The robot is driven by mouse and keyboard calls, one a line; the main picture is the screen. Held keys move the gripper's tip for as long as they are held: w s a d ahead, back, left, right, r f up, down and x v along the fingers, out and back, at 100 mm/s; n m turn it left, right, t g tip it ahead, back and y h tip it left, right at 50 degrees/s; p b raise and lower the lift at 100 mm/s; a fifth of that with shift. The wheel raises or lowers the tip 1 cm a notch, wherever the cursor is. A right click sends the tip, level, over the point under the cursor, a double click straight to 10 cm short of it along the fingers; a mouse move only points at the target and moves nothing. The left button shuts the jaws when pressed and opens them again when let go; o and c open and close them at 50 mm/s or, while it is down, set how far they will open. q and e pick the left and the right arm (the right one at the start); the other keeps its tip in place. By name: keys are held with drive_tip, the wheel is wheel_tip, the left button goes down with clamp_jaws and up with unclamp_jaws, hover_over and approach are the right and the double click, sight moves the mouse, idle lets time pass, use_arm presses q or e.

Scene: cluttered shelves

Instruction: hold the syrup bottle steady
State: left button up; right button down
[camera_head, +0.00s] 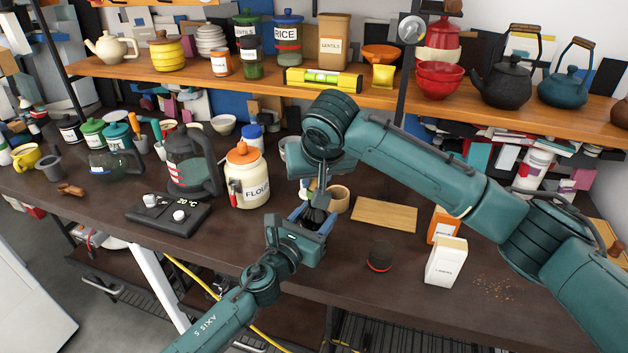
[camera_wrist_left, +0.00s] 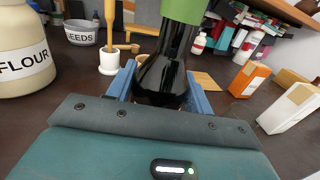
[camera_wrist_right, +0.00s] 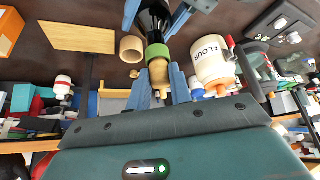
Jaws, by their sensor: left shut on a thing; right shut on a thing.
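The syrup bottle is dark and glossy, with a green band around its neck. In the head view only its dark body (camera_head: 314,216) shows between my grippers; the rest is hidden. My left gripper (camera_wrist_left: 160,78) is shut on the lower body of the syrup bottle (camera_wrist_left: 161,72), one blue finger on each side. My right gripper (camera_wrist_right: 159,72) comes from above and is shut on the tan cork-like stopper (camera_wrist_right: 159,78) at the bottle's top. The green band (camera_wrist_right: 157,51) sits just beyond those fingertips. In the head view the bottle looks roughly upright.
The flour jar (camera_head: 246,178) stands left of the grippers, with a small tan cup (camera_head: 340,199) close on the right. A wooden board (camera_head: 384,214), a dark round object (camera_head: 380,256) and a white carton (camera_head: 446,262) lie further right. A loaded shelf (camera_head: 235,80) runs behind.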

drive_tip(key=shift+r, duration=0.15)
drive_tip(key=shift+r, duration=2.45)
use_arm(q)
drive_tip(key=o, duration=1.3)
drive_tip(key=shift+o, duration=0.2)
drive_tip(key=shift+s+a, duration=0.1)
